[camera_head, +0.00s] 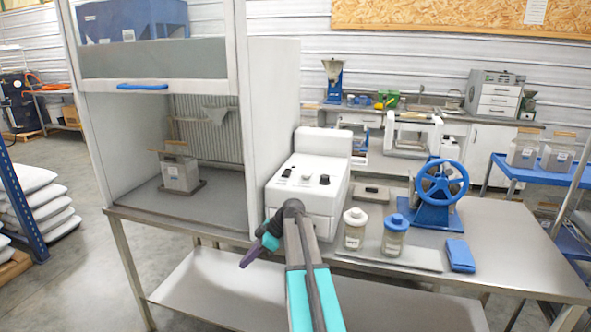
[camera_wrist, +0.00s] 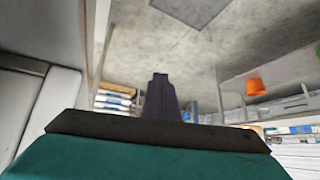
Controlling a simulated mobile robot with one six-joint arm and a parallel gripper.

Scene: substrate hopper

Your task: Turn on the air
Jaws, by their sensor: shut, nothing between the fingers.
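A white control box (camera_head: 310,182) stands on the bench beside the hood. Its sloped top carries a dark rocker-like part (camera_head: 288,171), a small round part (camera_head: 305,175) and a black knob (camera_head: 324,180). No label is readable, so I cannot tell which one works the air. The open-fronted hood (camera_head: 275,130) is to its left, with its glass sash (camera_head: 150,58) raised. My gripper (camera_head: 243,264) is shut and empty, in front of and below the box, pointing down-left. It also shows in the wrist view (camera_wrist: 160,78), with none of the controls there.
A metal block-like container (camera_head: 180,175) stands inside the hood. Two jars, one white-lidded (camera_head: 354,232) and one blue-lidded (camera_head: 394,238), stand right of my arm. A blue handwheel device (camera_head: 440,190) and a blue box (camera_head: 460,256) are further right.

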